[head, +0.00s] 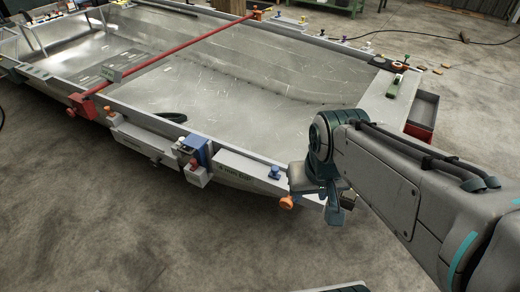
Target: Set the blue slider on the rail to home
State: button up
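A blue slider (195,148) sits on the near edge of the metal hull, with a pale block below it. The rail (240,166) is the light grey strip along this near side. To the slider's right the rail carries small dark lettering, too small to read surely. A small blue knob (275,173) stands further right on the same edge. My gripper (334,212) is at the near right corner of the hull, well right of the slider and apart from it. Its fingers are small and partly hidden by my wrist, so I cannot tell whether they are open.
An orange knob (286,202) sticks out close to my gripper. A red bar (180,50) crosses the hull, with a red clamp (83,106) at its near end. The concrete floor (130,230) in front is clear.

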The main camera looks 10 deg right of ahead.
aim_at(273, 174)
jog(key=z, duration=0.05)
jog(key=k, duration=0.65)
jog(key=z, duration=0.4)
jog(key=i, duration=1.55)
jog(key=u, duration=0.35)
